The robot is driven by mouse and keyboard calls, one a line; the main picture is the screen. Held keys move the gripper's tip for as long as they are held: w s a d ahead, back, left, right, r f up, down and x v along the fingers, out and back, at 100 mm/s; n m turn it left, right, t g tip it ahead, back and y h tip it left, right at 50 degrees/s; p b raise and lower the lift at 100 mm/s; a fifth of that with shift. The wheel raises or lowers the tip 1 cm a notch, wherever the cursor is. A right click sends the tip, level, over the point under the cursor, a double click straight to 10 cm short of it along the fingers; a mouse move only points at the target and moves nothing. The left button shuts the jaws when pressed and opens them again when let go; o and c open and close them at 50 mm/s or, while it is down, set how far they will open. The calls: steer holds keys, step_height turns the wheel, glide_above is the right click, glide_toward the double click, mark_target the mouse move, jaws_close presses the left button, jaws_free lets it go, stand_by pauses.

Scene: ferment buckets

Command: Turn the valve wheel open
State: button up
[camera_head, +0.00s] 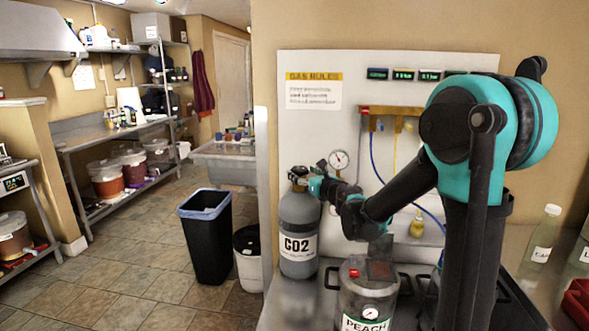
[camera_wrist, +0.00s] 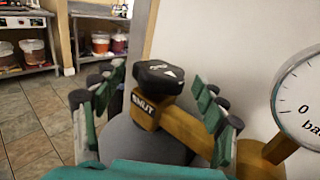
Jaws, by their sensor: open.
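The valve wheel (camera_wrist: 158,76) is a black knob with a white mark on its top, on a brass valve body (camera_wrist: 185,128) with a label that seems to read SHUT. It sits on the grey CO2 cylinder (camera_head: 298,228), whose rounded top shows below it in the wrist view. My gripper (camera_wrist: 160,88) is open, with one green-padded finger to the left of the wheel and one to the right. Gaps show between the pads and the wheel. In the head view my gripper (camera_head: 312,184) is at the cylinder's top and partly covers the valve.
A pressure gauge (camera_wrist: 303,98) stands close to the right finger. A steel keg (camera_head: 366,297) labelled PEACH is on the counter below my arm. The wall panel (camera_head: 310,130) is behind, with hoses hanging in front. A black bin (camera_head: 204,243) stands on the floor at left.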

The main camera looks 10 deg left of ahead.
steer(key=shift+x, duration=3.15)
steer(key=c, duration=1.3)
steer(key=shift+c, duration=0.5)
